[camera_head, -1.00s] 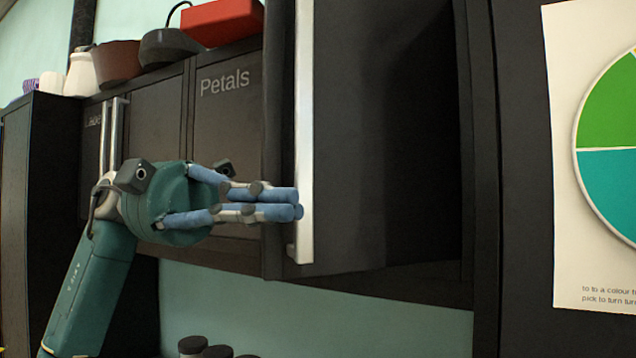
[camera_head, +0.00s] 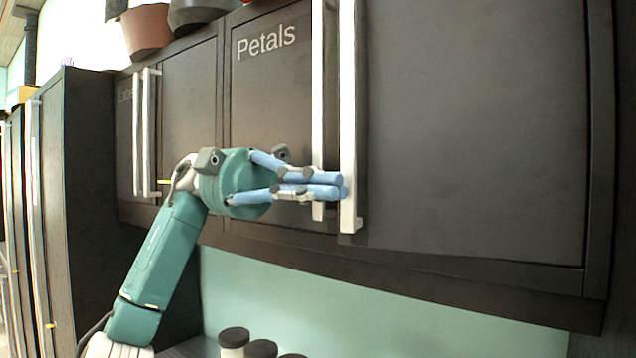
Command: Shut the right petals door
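The right petals door (camera_head: 470,130) is the large dark panel at the right of the wall cabinet. It looks flush with the cabinet front, or very nearly so. Its long silver handle (camera_head: 348,100) runs upright along its left edge. The left petals door (camera_head: 272,100), marked "Petals", is closed beside it, with its own handle (camera_head: 318,90). My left gripper (camera_head: 342,186) has its blue fingers together, with the tips at the lower part of the right door's handle, seemingly touching it. The fingers do not look wrapped around the handle. My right gripper is out of view.
Another cabinet with paired handles (camera_head: 145,130) is at the left, beside a tall dark cabinet (camera_head: 85,180). Pots, including a brown one (camera_head: 147,32), stand on top. Dark-lidded jars (camera_head: 234,338) stand below. The wall under the cabinet is clear.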

